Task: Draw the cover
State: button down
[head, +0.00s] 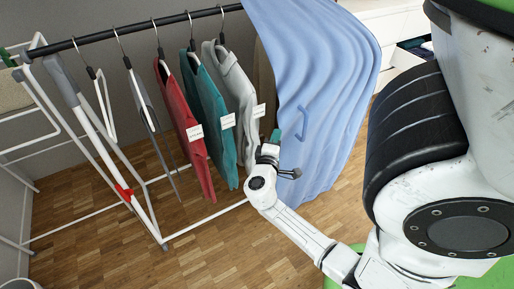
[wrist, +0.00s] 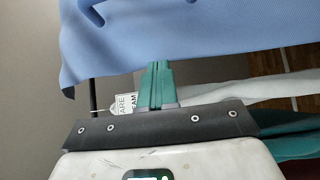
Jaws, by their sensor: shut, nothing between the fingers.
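The cover is a light blue cloth (head: 315,75) hanging from the right part of the rack's black rail. A blue loop handle (head: 303,122) is on its front, near its left edge. In the wrist view the cover (wrist: 200,35) fills the top, with the handle (wrist: 94,12) at upper left. My gripper (head: 276,135) is at the cover's left edge, left of and a little below the handle in the picture. Its green fingers (wrist: 156,83) are shut with nothing between them. Their tips come close to the cloth; I cannot tell whether they touch.
Red (head: 180,110), teal (head: 208,105) and grey (head: 236,90) shirts with white tags hang left of the cover on the black rail (head: 130,29). Empty hangers and the rack's white frame (head: 205,220) are further left. An open drawer (head: 412,50) shows at upper right. Wooden floor (head: 120,255) is clear in front.

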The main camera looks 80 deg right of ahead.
aim_at(286, 129)
jog(key=shift+s+d+b, duration=0.3)
jog(key=shift+s+d, duration=0.7)
jog(key=shift+s, duration=0.35)
